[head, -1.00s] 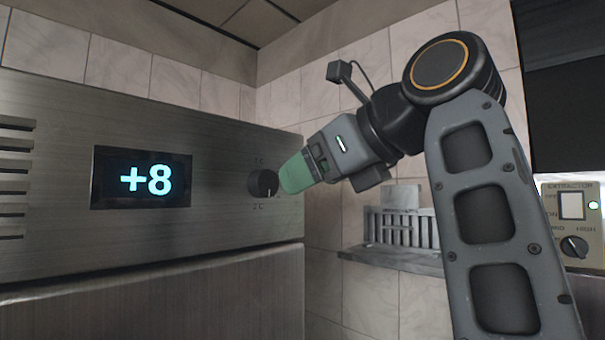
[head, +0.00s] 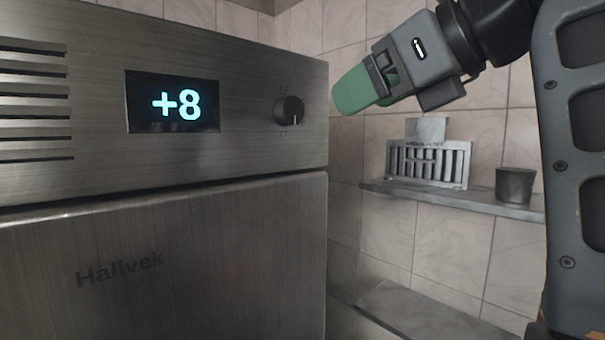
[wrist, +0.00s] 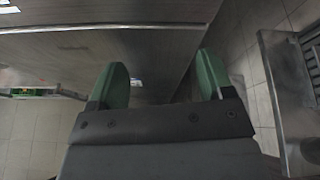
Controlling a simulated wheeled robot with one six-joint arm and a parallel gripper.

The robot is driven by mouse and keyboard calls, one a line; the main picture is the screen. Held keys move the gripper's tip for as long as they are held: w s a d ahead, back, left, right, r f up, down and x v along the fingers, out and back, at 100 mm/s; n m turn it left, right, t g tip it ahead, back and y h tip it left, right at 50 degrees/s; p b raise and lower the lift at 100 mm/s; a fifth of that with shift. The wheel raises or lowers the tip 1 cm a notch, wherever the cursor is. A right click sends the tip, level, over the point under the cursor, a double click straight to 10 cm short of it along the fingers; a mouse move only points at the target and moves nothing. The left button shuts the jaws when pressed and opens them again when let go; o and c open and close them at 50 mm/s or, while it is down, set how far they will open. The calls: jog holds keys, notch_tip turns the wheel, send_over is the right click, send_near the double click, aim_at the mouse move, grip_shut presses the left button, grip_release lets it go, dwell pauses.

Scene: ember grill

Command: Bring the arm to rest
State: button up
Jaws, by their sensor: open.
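My gripper (head: 350,95) has green fingers and is raised at the upper right in the head view, apart from the steel cabinet (head: 120,250) and to the right of its dial. In the wrist view my gripper (wrist: 163,75) shows two green fingers spread apart with nothing between them. The black dial (head: 289,110) is on the cabinet's upper panel, its white pointer mark facing down. The display (head: 172,103) beside it reads "+8". My arm rises along the right edge of the head view.
A wall shelf (head: 450,200) behind my gripper holds a slotted metal rack (head: 428,162) and a dark grey cup (head: 515,185). A lower ledge (head: 430,312) is beneath it. Tiled walls close off the back. The cabinet's front face fills the left.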

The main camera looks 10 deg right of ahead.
jog(key=w+d+f+n+t+h, duration=0.1)
jog(key=w+d+f+n+h, duration=0.25)
jog(key=w+d+n, duration=0.3)
jog(key=w+d+f+n+g+h, duration=0.1)
jog(key=w+d+f+n, duration=0.15)
jog(key=f, duration=0.45)
jog(key=w+d+f+n+g+h, duration=0.1)
jog(key=w+d+f+n, duration=0.2)
jog(key=f, duration=0.4)
jog(key=s+a+f+n+g+h+b, duration=0.15)
jog(key=f+n, duration=0.35)
jog(key=f, duration=0.7)
jog(key=s+a+f+n+g+b, duration=0.15)
jog(key=f+n, duration=0.35)
jog(key=f, duration=0.6)
jog(key=s+a+f+n+g, duration=0.1)
jog(key=s+a+f+n, duration=0.1)
jog(key=f, duration=0.5)
jog(key=s+a+f+n+g+b, duration=0.1)
jog(key=s+a+f+n, duration=0.2)
jog(key=s+f, duration=0.4)
jog(key=shift+a+f+g, duration=0.4)
jog(key=shift+a+f, duration=0.25)
jog(key=shift+f, duration=0.1)
jog(key=shift+s, duration=0.1)
